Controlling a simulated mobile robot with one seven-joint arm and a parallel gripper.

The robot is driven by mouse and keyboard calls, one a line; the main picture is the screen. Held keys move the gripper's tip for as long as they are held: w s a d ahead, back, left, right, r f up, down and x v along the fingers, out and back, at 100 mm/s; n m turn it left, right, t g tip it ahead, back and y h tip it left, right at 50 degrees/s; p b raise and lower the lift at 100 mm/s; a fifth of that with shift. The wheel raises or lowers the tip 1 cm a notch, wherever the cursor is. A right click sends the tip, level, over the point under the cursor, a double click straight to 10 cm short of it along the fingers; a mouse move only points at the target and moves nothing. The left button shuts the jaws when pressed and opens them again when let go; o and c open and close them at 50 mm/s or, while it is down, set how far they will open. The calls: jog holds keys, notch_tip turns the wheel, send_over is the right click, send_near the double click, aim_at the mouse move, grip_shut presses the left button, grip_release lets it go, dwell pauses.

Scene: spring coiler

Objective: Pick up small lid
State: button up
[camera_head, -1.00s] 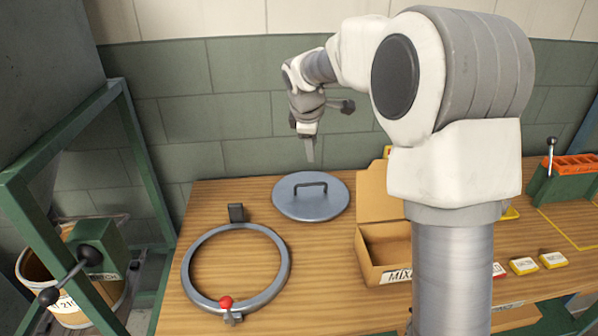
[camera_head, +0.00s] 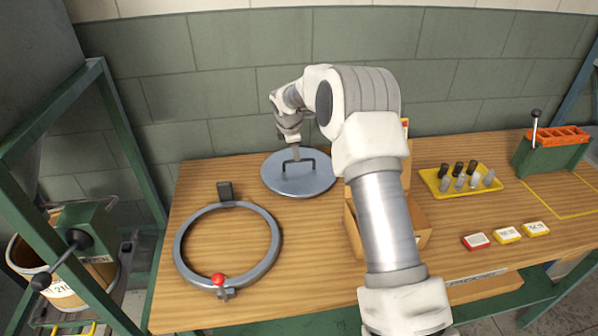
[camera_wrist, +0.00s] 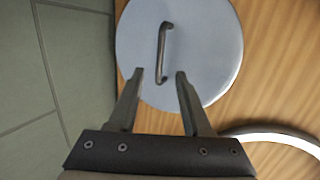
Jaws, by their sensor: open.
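The small lid (camera_head: 284,183) is a round grey-blue disc with a dark arched handle (camera_head: 298,163), lying flat on the wooden table near its back left. In the wrist view the lid (camera_wrist: 205,45) fills the upper middle, with its handle (camera_wrist: 163,52) running up the picture. My gripper (camera_head: 296,156) is above the lid, close to the handle. In the wrist view my gripper (camera_wrist: 159,73) is open and empty, with its two fingertips apart and the handle's lower end between and just beyond them. Whether a finger touches the handle I cannot tell.
A grey clamp ring (camera_head: 272,262) with a red knob lies in front of the lid. A cardboard box (camera_head: 420,228) stands to the right, partly behind my arm. A yellow tray (camera_head: 432,183) holds several small cylinders. A wall is close behind the table.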

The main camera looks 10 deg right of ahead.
aim_at(299, 171)
jog(key=shift+d+x, duration=0.2)
jog(key=shift+x, duration=3.35)
grip_shut()
jog(key=shift+r, duration=0.1)
